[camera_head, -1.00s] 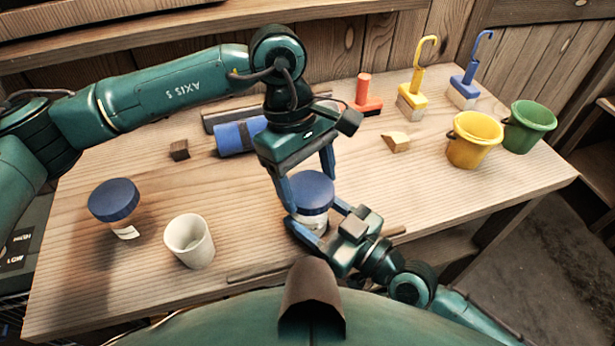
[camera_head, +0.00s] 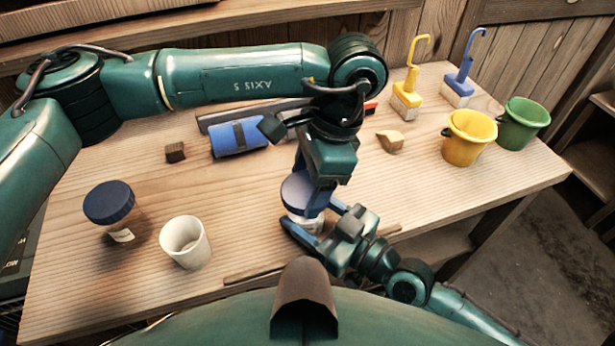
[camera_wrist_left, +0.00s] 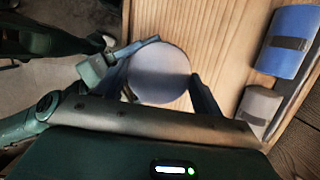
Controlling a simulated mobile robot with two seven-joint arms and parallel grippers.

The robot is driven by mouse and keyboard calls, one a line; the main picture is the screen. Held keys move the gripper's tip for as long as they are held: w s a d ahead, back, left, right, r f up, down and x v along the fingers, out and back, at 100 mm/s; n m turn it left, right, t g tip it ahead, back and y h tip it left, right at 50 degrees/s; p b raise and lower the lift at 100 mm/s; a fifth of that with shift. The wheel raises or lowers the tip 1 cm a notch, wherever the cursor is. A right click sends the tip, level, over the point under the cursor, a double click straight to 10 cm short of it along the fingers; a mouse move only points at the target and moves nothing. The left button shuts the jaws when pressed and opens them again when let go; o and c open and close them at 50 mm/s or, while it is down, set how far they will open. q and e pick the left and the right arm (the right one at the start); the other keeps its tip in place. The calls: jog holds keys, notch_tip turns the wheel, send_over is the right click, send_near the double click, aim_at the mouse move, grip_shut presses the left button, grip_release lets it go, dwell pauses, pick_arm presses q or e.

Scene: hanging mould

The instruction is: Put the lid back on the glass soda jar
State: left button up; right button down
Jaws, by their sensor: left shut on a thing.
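A blue round lid (camera_head: 298,192) sits at the top of the glass soda jar (camera_head: 308,224), near the table's front edge. I cannot tell whether it is seated fully. My left gripper (camera_head: 305,198) points down from above and is shut on the lid. In the left wrist view the lid (camera_wrist_left: 160,74) shows as a pale blue disc between the two fingers. My right gripper (camera_head: 314,220) comes in from the lower right, with its fingers on either side of the jar's body. The lid and grippers hide much of the jar.
A second blue-lidded jar (camera_head: 112,208) with brown contents and a white cup (camera_head: 185,243) stand at the left. A blue roll (camera_head: 240,138), a dark block (camera_head: 175,152) and a wooden wedge (camera_head: 390,141) lie behind. Yellow (camera_head: 468,140) and green (camera_head: 522,124) buckets stand right.

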pick_arm(q)
jog(key=o, duration=0.9)
jog(key=shift+o, duration=0.2)
jog(key=shift+r, duration=2.3)
jog(key=shift+c, duration=0.4)
